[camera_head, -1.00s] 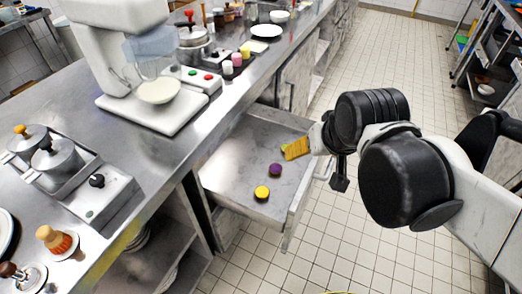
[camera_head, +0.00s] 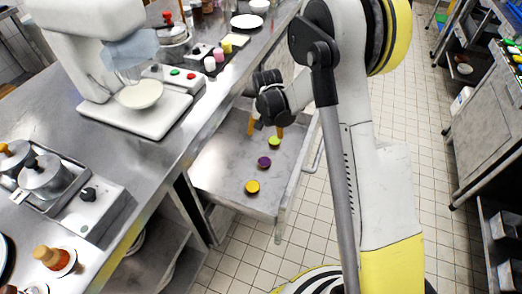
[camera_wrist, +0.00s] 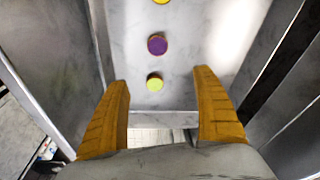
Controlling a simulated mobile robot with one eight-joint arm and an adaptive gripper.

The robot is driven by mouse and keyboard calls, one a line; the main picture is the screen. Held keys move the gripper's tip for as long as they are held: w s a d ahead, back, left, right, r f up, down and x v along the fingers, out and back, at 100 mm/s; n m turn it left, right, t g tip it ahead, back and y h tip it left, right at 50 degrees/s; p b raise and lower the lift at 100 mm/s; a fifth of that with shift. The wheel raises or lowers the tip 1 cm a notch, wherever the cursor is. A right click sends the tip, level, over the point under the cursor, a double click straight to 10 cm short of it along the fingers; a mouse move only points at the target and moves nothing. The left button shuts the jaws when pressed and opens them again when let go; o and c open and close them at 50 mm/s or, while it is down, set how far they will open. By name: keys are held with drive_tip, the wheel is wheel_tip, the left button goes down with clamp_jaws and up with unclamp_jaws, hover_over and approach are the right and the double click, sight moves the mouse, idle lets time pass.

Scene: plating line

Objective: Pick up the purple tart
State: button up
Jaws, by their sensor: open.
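The purple tart (camera_head: 264,162) lies in the open drawer (camera_head: 225,185), between a yellow tart (camera_head: 252,187) and a green tart (camera_head: 274,142). In the wrist view the purple tart (camera_wrist: 157,44) is beyond my fingertips, with the green tart (camera_wrist: 155,83) nearer to me. My gripper (camera_head: 265,128) is at the drawer's far end, beside the green tart. In the wrist view my gripper (camera_wrist: 163,85) has its two orange fingers wide apart with nothing between them. Its height above the drawer floor is hard to tell.
The steel counter (camera_head: 130,165) runs along the left of the drawer. A white mixer with a bowl (camera_head: 140,95) stands on it, with pots (camera_head: 45,178) nearer. The drawer walls rise on both sides of my fingers. Tiled floor lies right of the drawer.

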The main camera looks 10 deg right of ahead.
drive_tip(key=g+b, duration=0.1)
drive_tip(key=b, duration=0.1)
approach(264, 161)
drive_tip(key=shift+m, duration=0.4)
wheel_tip(264, 161, down, 5)
drive_tip(key=f+b, duration=0.2)
drive_tip(key=f, duration=0.1)
drive_tip(key=w+f+b, duration=0.1)
drive_tip(key=f, duration=0.1)
drive_tip(key=shift+d+f, duration=0.1)
drive_tip(key=shift+d, duration=0.1)
drive_tip(key=shift+c, duration=0.3)
drive_tip(key=c, duration=0.8)
